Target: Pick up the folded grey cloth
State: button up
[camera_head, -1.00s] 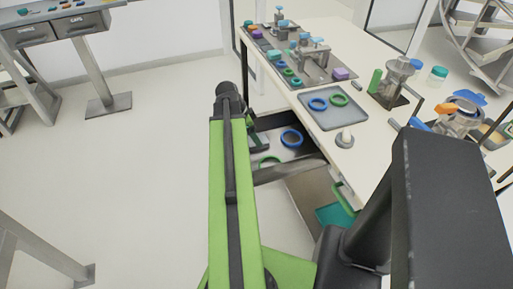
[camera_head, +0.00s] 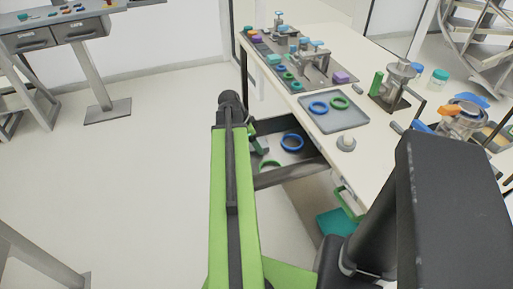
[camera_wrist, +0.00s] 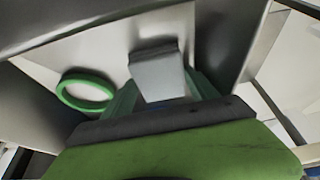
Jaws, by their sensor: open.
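A light grey block-like piece with a dark far edge, which looks like the folded grey cloth (camera_wrist: 158,76), shows in the wrist view between my gripper's green fingers (camera_wrist: 163,98). My gripper is open, and whether its fingers touch the grey piece I cannot tell. In the head view my gripper (camera_head: 259,145) reaches into the open drawer (camera_head: 290,174). I cannot make out the cloth in that view; my arm covers part of the drawer.
The table (camera_head: 372,133) above holds a grey tray (camera_head: 334,120) and fixtures.

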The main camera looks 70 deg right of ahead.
jog(key=shift+c, duration=0.2)
jog(key=c, duration=1)
jog(key=shift+o, duration=0.2)
jog(key=shift+r, duration=0.1)
jog(key=r+p, duration=0.5)
jog(key=p, duration=0.1)
jog(key=shift+s+r, duration=0.4)
jog(key=s+r+p, duration=0.5)
jog(key=s, duration=0.6)
jog(key=shift+r, duration=0.25)
